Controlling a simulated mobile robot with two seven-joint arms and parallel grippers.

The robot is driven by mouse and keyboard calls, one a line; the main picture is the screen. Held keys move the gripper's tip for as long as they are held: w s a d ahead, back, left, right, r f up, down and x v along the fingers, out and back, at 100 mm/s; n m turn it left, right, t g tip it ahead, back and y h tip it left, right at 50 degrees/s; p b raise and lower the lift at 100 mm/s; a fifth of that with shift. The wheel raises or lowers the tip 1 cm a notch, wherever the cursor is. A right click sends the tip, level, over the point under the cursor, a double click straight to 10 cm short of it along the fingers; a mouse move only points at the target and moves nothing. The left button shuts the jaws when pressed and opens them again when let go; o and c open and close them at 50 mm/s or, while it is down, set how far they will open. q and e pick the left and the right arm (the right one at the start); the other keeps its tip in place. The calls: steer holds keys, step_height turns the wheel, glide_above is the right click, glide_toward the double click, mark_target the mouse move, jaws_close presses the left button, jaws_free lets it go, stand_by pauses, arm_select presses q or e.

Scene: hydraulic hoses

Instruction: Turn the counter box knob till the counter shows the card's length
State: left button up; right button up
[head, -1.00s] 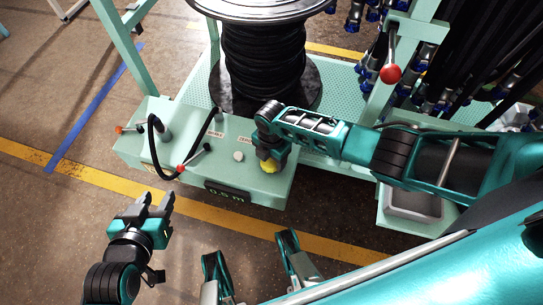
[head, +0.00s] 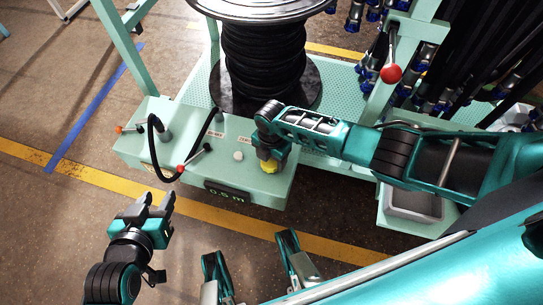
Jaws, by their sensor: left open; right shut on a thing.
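The mint-green counter box (head: 212,178) stands at the front of the hose rack, below the black hose reel. Its dark display (head: 227,195) on the front face shows what looks like 0.6 m in green digits. The yellow knob (head: 268,168) is on the box top near the right end. My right gripper (head: 269,162) comes down from above and is shut on the knob, hiding part of it. My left gripper (head: 158,199) is open and empty, in front of the box at its left. I see no length card in view.
A hose reel (head: 265,60) stands behind the box. A black hose (head: 156,150) loops over the box top, near a red-tipped lever (head: 182,168) and a white button (head: 238,156). A red-knobbed lever (head: 391,73) and hanging hoses are at right. The floor at left is clear.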

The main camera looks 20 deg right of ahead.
mark_target(271, 160)
steer(key=shift+a+n, duration=0.1)
steer(key=shift+n, duration=0.2)
stand_by(0.7)
steer(key=o, duration=1)
steer(key=shift+o, duration=0.2)
step_height(271, 160, up, 13)
steer(key=p, duration=0.5)
steer(key=shift+p, duration=0.3)
